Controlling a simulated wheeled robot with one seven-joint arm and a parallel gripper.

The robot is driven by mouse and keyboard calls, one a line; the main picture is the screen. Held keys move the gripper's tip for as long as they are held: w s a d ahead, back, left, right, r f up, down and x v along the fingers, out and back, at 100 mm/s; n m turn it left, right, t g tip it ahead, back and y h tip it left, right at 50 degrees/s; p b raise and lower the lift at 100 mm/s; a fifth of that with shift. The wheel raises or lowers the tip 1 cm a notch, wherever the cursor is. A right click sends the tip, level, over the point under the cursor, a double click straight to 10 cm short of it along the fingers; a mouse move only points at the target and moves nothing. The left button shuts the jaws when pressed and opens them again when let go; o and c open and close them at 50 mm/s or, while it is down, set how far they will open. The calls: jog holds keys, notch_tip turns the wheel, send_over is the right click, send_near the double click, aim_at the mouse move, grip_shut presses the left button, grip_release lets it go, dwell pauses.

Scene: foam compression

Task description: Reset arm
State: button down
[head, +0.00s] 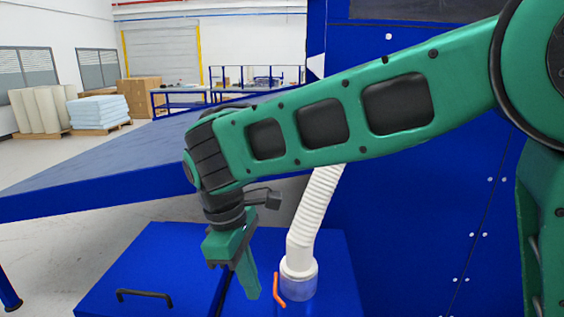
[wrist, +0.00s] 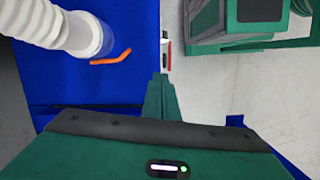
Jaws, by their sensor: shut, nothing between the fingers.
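My gripper (head: 252,293) hangs at the end of my green arm in the head view, pointing down above the blue cabinet top. Its fingers are shut with nothing between them. The shut fingers (wrist: 162,80) also show in the wrist view, pointing away from the green gripper body. An orange hooked handle (wrist: 112,58) lies to the left of the fingertips there. In the head view the orange handle (head: 279,290) is just right of the fingertips, apart from them.
A white ribbed hose (head: 313,208) rises from the blue cabinet (head: 160,255) close to my gripper. A black handle (head: 145,296) is on the cabinet. A large blue machine panel (head: 430,220) stands at the right. A blue sloping table (head: 100,173) lies behind my gripper.

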jog(key=w+d+r+m, duration=0.2)
jog(key=d+m, duration=0.8)
jog(key=d, duration=1.9)
jog(key=s+d+f+m+y, duration=0.2)
jog(key=s+d+f+m, duration=0.2)
jog(key=s+d+m, duration=0.7)
jog(key=s+d, duration=0.6)
jog(key=shift+d+m+y, duration=0.25)
jog(key=shift+m+y, duration=0.05)
jog(key=shift+m, duration=0.1)
jog(key=shift+w+f, duration=0.3)
jog(key=shift+w, duration=0.35)
jog(key=c, duration=2.5)
grip_release()
